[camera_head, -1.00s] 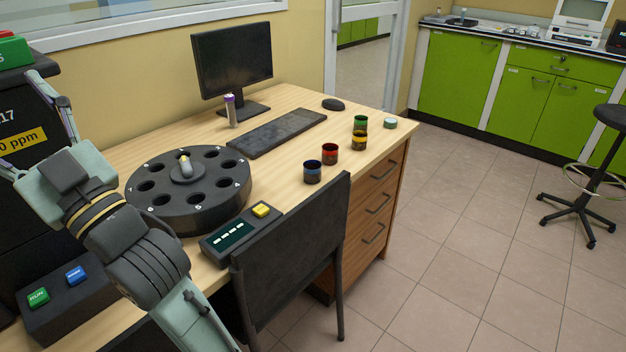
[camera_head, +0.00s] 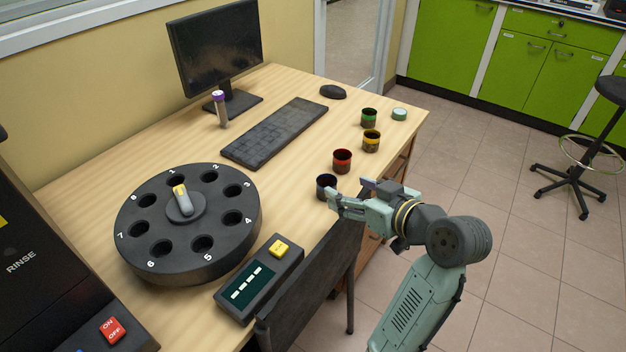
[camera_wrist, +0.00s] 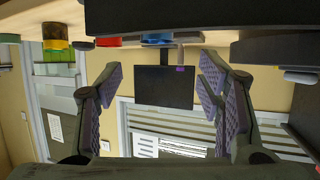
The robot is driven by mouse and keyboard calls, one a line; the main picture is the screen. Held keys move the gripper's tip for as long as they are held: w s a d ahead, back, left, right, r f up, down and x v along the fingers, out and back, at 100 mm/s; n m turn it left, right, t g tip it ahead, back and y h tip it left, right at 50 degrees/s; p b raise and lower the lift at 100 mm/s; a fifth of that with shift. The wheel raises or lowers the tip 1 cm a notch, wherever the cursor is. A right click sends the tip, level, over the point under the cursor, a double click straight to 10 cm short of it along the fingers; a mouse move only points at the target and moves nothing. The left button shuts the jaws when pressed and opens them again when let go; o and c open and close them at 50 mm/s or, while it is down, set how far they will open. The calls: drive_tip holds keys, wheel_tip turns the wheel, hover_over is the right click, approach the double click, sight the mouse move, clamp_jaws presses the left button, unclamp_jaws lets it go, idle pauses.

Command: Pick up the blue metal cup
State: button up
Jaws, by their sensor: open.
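The blue metal cup (camera_head: 322,188) stands on the wooden desk near its front edge, dark inside with a blue band. My gripper (camera_head: 347,191) is open and empty beside it on the right; one fingertip overlaps the cup's edge in the head view, and I cannot tell whether it touches. In the upside-down wrist view, the cup (camera_wrist: 157,39) shows at the top, between the two spread fingers (camera_wrist: 160,84) but beyond them.
A red cup (camera_head: 342,162) stands close behind the blue one, with yellow (camera_head: 371,142) and green (camera_head: 369,118) cups farther back. A chair back (camera_head: 315,285) stands below my gripper. The keyboard (camera_head: 275,133), round carousel (camera_head: 140,245) and button box (camera_head: 258,280) lie left.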

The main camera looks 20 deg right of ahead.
sight(322, 178)
drive_tip(key=x, duration=0.4)
drive_tip(key=shift+w+f+p, duration=0.2)
drive_tip(key=shift+w+p, duration=0.05)
drive_tip(key=shift+p, duration=0.1)
drive_tip(key=shift+f+p+x, duration=0.15)
drive_tip(key=shift+p+x, duration=0.3)
drive_tip(key=shift+x, duration=0.95)
drive_tip(key=shift+f+p+x, duration=0.2)
drive_tip(key=shift+p+x, duration=0.2)
drive_tip(key=shift+x, duration=1.05)
drive_tip(key=shift+s+d, duration=0.1)
drive_tip(key=shift+d, duration=0.05)
drive_tip(key=c, duration=1.3)
drive_tip(key=shift+o, duration=0.2)
drive_tip(key=shift+r, duration=0.15)
